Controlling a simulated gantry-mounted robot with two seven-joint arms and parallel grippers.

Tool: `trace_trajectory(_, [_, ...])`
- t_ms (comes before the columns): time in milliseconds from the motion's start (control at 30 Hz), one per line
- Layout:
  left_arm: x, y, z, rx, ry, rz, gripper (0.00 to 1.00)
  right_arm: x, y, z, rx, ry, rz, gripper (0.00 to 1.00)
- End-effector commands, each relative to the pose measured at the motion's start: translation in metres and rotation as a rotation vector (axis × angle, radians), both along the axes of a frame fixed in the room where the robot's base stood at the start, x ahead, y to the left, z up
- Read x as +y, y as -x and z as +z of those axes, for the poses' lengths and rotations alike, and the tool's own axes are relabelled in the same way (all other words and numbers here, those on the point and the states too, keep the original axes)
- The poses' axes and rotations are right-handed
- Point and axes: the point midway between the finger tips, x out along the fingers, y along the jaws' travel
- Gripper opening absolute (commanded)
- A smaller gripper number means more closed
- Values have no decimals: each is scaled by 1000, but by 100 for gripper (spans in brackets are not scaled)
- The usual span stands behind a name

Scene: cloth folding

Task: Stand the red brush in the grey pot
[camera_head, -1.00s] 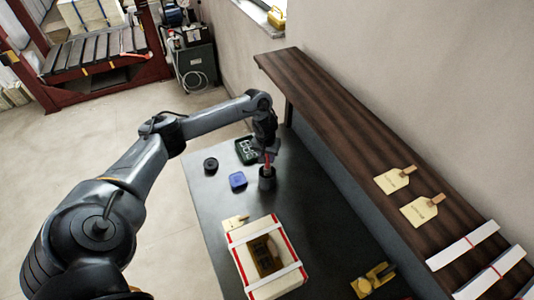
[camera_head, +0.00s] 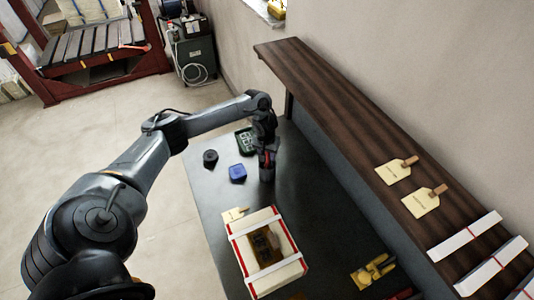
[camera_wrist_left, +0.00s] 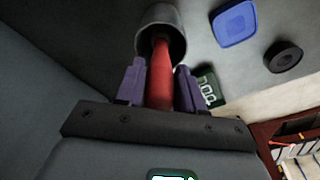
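The red brush (camera_wrist_left: 161,75) is upright between the two purple fingers of my left gripper (camera_wrist_left: 161,78) in the left wrist view. The fingers lie close along both sides of its handle, and the gripper looks shut on it. The brush's far end is inside the mouth of the grey pot (camera_wrist_left: 174,18), which hides that end. In the head view my left gripper (camera_head: 267,150) is right above the pot (camera_head: 267,173), with a bit of red brush (camera_head: 268,157) showing. My right gripper is not in view.
A blue block (camera_head: 237,172), a black ring-like disc (camera_head: 210,157) and a green-black device (camera_head: 245,140) lie left of the pot. A cream box with red edges (camera_head: 240,253) stands in front. Yellow parts (camera_head: 372,272) lie front right. A brown shelf (camera_head: 340,110) runs along the right.

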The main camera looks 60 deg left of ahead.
Motion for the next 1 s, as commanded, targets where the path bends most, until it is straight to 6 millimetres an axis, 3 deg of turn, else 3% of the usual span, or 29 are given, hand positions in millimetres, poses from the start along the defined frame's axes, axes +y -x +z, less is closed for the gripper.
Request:
trace_trajectory(33, [0, 0, 0, 0, 0, 0, 46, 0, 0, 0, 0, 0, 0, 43])
trace_trajectory(133, [0, 0, 0, 0, 0, 0, 60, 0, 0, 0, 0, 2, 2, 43])
trace_trajectory(567, [-1, 0, 9, -2, -1, 0, 60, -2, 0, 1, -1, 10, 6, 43])
trace_trajectory(867, [-4, 5, 56, -3, -1, -2, 60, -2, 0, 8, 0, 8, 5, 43])
trace_trajectory(1000, [-6, 7, 83, -3, -3, 0, 60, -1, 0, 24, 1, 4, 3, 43])
